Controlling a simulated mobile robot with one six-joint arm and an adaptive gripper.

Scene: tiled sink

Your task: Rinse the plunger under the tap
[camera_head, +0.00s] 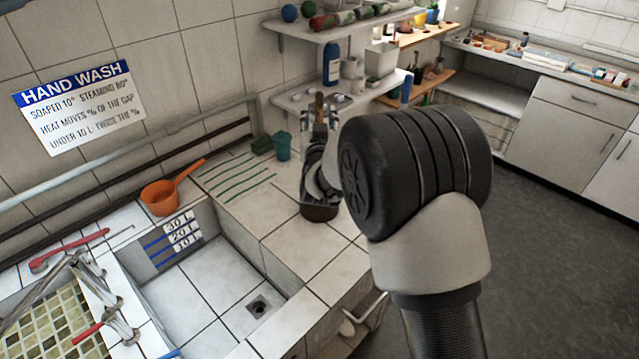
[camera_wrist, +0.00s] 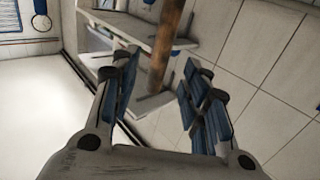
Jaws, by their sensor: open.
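The plunger's dark brown cup (camera_head: 319,212) stands on the tiled counter right of the sink. Its wooden handle (camera_head: 319,102) rises upright behind my wrist. My gripper (camera_head: 319,120) is open at the handle's upper part. In the wrist view, the handle (camera_wrist: 165,48) shows between or just beyond the two blue-padded fingers; I see no clear contact. Most of the plunger's middle is hidden by my arm. The tiled sink basin (camera_head: 205,300) is empty, with a square drain. Metal tap parts (camera_head: 105,290) with red levers are at the lower left, partly cut off.
An orange pan (camera_head: 160,197) sits on the sink's back ledge. A teal cup (camera_head: 282,146) and a green sponge (camera_head: 262,145) stand behind the plunger. Wall shelves (camera_head: 345,100) with a blue bottle (camera_head: 333,64) are close behind my gripper. The grooved counter left of the plunger is clear.

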